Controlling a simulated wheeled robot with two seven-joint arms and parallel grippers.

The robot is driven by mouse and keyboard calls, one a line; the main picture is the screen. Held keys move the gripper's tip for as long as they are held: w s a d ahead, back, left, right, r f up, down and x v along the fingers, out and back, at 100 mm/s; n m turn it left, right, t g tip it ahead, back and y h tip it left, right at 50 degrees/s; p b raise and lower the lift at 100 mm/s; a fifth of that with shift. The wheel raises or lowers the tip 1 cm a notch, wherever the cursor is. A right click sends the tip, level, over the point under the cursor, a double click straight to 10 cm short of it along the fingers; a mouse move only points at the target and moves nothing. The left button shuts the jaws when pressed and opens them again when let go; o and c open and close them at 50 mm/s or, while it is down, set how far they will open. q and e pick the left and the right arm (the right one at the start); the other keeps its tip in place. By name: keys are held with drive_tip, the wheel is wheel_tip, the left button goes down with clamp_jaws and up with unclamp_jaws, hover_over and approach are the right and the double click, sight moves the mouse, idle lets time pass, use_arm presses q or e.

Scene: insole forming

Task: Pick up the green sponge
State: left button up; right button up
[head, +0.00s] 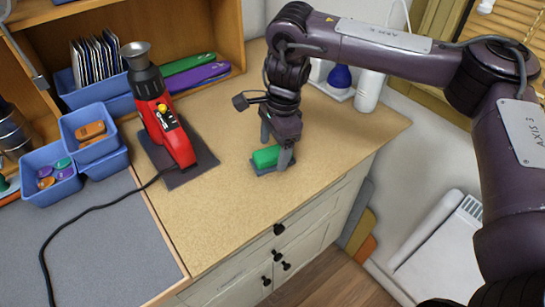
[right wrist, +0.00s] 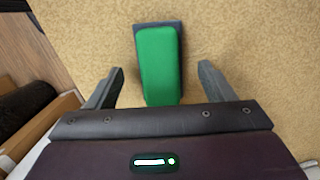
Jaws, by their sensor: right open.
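The green sponge (head: 266,156) lies on a small dark pad (head: 257,169) on the tan worktop, near its front edge. My right gripper (head: 275,152) reaches down over it from above, with its fingers close around the sponge in the head view. In the right wrist view the sponge (right wrist: 158,65) sits between the two open fingers of the right gripper (right wrist: 160,85), with a gap on each side. It extends past the fingertips. My left gripper does not show.
A red heat tool (head: 165,125) stands on a dark mat left of the sponge, its black cord trailing left. Blue bins (head: 80,150) stand further left. A white bottle (head: 369,90) and a blue-bodied bottle (head: 339,77) stand behind the arm. The worktop (head: 225,215) in front is clear.

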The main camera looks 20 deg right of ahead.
sight(273, 151)
drive_tip(key=shift+a+f, duration=0.2)
drive_tip(key=shift+f, duration=0.75)
drive_tip(key=c, duration=1)
drive_tip(key=shift+r, duration=0.15)
drive_tip(key=shift+c, duration=0.2)
drive_tip(key=shift+r, duration=0.25)
wheel_tip(273, 151, up, 19)
drive_tip(key=p, duration=0.3)
drive_tip(key=shift+r, duration=0.15)
